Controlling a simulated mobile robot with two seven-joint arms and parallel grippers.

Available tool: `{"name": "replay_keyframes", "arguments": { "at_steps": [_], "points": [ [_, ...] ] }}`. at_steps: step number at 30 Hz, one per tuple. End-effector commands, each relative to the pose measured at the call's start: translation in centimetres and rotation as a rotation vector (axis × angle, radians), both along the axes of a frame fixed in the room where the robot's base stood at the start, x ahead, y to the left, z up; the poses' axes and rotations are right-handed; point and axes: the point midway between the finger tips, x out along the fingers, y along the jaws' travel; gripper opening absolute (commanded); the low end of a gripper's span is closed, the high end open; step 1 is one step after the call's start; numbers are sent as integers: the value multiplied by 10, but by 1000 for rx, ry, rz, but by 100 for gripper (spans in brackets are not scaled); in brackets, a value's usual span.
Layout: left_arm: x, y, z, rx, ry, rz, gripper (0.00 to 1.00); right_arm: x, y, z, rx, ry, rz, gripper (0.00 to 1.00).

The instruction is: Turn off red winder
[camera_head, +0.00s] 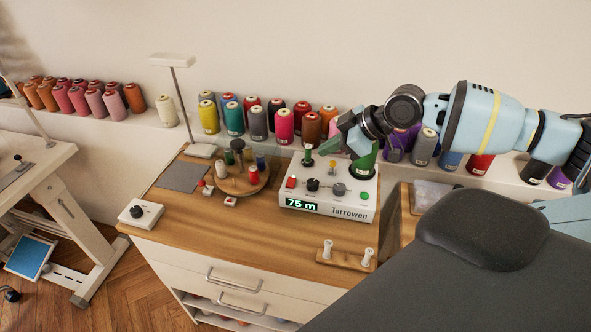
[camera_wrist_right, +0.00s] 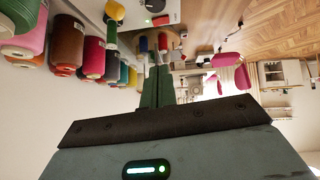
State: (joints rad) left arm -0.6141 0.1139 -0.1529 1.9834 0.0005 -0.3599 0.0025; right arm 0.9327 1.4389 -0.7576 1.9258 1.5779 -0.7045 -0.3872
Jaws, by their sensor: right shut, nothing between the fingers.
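The winder (camera_head: 326,204) is a white box marked Tarrowen on the wooden cabinet top, its green display (camera_head: 301,204) reading 75 m. Its front shows a red button (camera_head: 291,183), a black knob (camera_head: 312,185) and a green button (camera_head: 339,189). A green spool stands at its back left and a green cone (camera_head: 365,166) at its right. Part of the white box (camera_wrist_right: 166,12) shows at the top of the right wrist view. My right gripper (camera_head: 328,147) is shut and empty, above the winder's back; its fingertips also show in the wrist view (camera_wrist_right: 160,70). My left gripper is not in view.
A round wooden spool stand (camera_head: 243,190) is left of the winder. A white box with a black dial (camera_head: 141,213) sits at the cabinet's left corner. A wooden block with two white pegs (camera_head: 346,260) lies in front. Many thread cones line the ledge behind.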

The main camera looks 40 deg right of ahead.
Motion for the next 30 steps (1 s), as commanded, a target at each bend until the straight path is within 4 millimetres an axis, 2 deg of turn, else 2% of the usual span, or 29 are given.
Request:
{"name": "replay_keyframes", "arguments": {
  "at_steps": [7,11,26,30],
  "points": [
    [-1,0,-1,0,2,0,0,1,1,-2,1,0,1,0],
    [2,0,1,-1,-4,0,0,8,6,-9,4,0,2,0],
    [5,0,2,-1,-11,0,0,61,41,-71,2,0,2,0],
    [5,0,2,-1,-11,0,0,61,38,-92,0,2,0,0]
  ]
}}
